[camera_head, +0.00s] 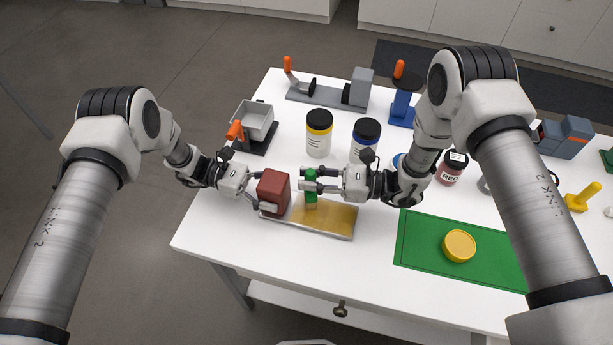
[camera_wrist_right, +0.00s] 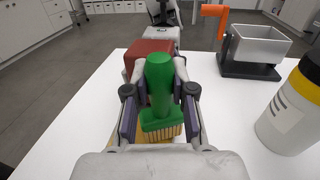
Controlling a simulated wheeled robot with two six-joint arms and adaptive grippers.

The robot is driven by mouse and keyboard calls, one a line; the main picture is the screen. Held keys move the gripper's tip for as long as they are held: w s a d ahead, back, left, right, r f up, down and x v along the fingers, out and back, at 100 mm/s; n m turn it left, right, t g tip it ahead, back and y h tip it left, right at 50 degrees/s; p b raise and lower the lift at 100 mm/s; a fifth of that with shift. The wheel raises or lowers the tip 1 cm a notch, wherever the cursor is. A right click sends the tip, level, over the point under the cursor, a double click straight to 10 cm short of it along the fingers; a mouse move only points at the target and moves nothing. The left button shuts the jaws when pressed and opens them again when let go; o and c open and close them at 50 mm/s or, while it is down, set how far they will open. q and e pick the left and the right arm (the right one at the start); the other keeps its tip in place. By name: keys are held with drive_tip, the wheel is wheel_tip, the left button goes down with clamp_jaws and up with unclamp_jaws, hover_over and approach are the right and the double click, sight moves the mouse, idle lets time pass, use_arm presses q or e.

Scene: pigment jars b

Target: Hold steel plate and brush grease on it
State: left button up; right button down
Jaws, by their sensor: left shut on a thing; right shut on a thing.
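The steel plate (camera_head: 335,231) lies flat on the white table, its top covered with a yellowish layer. A dark red block (camera_head: 273,188) stands at its left end; it also shows in the right wrist view (camera_wrist_right: 148,50). My left gripper (camera_head: 264,199) is shut on the red block, its fingers partly hidden by it. My right gripper (camera_head: 311,182) is shut on the green brush (camera_head: 310,201) above the plate. In the right wrist view the brush (camera_wrist_right: 160,85) has its pale bristles down; whether they touch the plate is hard to tell.
Behind the plate stand a yellow-banded jar (camera_head: 319,136) and a blue-banded jar (camera_head: 365,135). A grey hopper with orange handle (camera_head: 254,120) stands back left. A green mat (camera_head: 420,238) with a yellow lid (camera_head: 459,246) lies right. The front left table is clear.

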use_arm(q)
drive_tip(key=shift+f, duration=0.1)
use_arm(e)
drive_tip(key=shift+s+d, duration=0.2)
drive_tip(key=shift+d, duration=0.45)
drive_tip(key=shift+s+d, duration=0.25)
drive_tip(key=shift+d, duration=0.4)
drive_tip(key=shift+s+d, duration=0.2)
drive_tip(key=shift+d, duration=0.45)
drive_tip(key=shift+r, duration=0.1)
drive_tip(key=s+r, duration=0.1)
drive_tip(key=r, duration=0.2)
drive_tip(key=s+a+r, duration=0.1)
drive_tip(key=r, duration=0.1)
drive_tip(key=shift+s, duration=0.35)
use_arm(q)
drive_tip(key=o, duration=1.6)
use_arm(e)
drive_tip(key=shift+w+f, duration=0.1)
